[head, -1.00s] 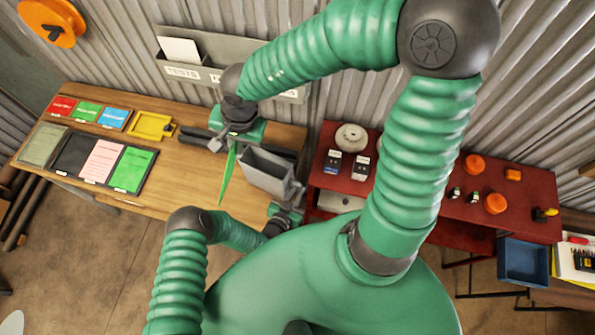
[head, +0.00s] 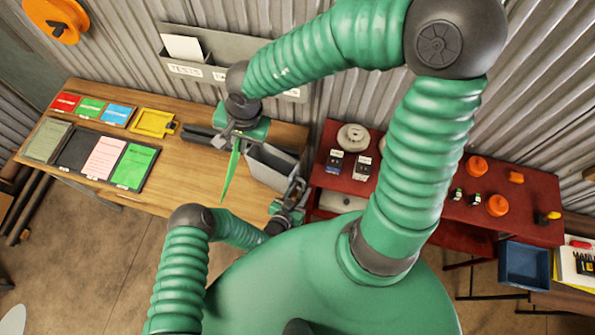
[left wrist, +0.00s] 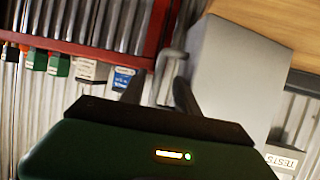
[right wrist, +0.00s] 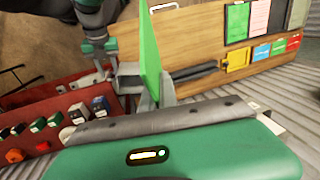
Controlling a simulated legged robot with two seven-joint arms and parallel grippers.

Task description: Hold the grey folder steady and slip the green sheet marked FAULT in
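My right gripper (head: 240,138) is shut on the top of a green sheet (head: 231,172), which hangs nearly edge-on. The sheet also shows upright in the right wrist view (right wrist: 149,55); no marking is readable. The grey folder (head: 270,170) is an open-topped holder at the bench's right end, just right of the sheet, and the sheet is outside it. My left gripper (head: 296,190) is at the folder's right side. In the left wrist view its fingers (left wrist: 161,84) are spread, with a thin grey handle between them, beside the folder (left wrist: 232,80). Contact there is unclear.
Several coloured cards and sheets (head: 104,158) lie on the wooden bench's left, near a yellow tray (head: 153,122). A wall rack (head: 225,52) hangs behind. A red table (head: 400,195) with orange knobs and small devices stands right. The bench middle is mostly clear.

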